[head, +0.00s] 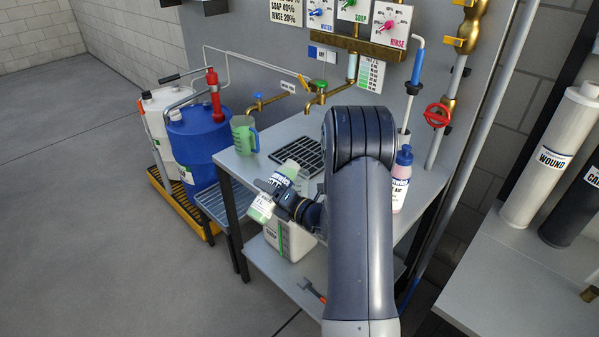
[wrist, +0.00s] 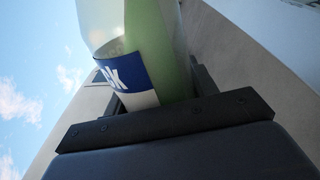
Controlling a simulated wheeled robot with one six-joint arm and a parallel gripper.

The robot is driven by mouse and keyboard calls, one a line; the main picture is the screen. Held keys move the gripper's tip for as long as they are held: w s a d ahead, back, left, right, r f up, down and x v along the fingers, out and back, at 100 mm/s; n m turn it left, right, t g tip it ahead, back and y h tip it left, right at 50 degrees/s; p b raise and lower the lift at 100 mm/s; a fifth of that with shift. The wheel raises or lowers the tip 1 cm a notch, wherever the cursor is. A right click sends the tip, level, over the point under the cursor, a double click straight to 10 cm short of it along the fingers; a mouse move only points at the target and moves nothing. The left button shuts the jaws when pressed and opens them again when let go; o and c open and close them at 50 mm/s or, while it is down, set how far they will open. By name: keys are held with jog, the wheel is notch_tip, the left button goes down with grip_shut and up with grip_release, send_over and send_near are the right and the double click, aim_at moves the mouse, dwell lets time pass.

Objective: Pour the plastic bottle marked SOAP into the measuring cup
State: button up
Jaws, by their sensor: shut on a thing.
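My gripper (head: 282,194) is shut on a translucent bottle (head: 262,208) with green liquid and a blue and white label. It holds the bottle tilted in front of the bench, off the bench top. In the wrist view the bottle (wrist: 150,40) sits between the jaws (wrist: 165,105), and only part of its label shows, so I cannot read the full marking. The measuring cup (head: 243,133) is green with a blue handle.
The bench (head: 240,165) has a black drain grate (head: 302,153) behind my gripper. Brass taps (head: 316,98) hang over the bench. A pink bottle (head: 401,180) stands at right, beside my arm. A blue drum (head: 197,140) stands left of the bench. A white container (head: 290,240) is on the lower shelf.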

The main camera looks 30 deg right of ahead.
jog(key=shift+r+m+p, duration=1)
jog(key=shift+m+p, duration=0.1)
jog(key=shift+p, duration=0.7)
dwell(1.5)
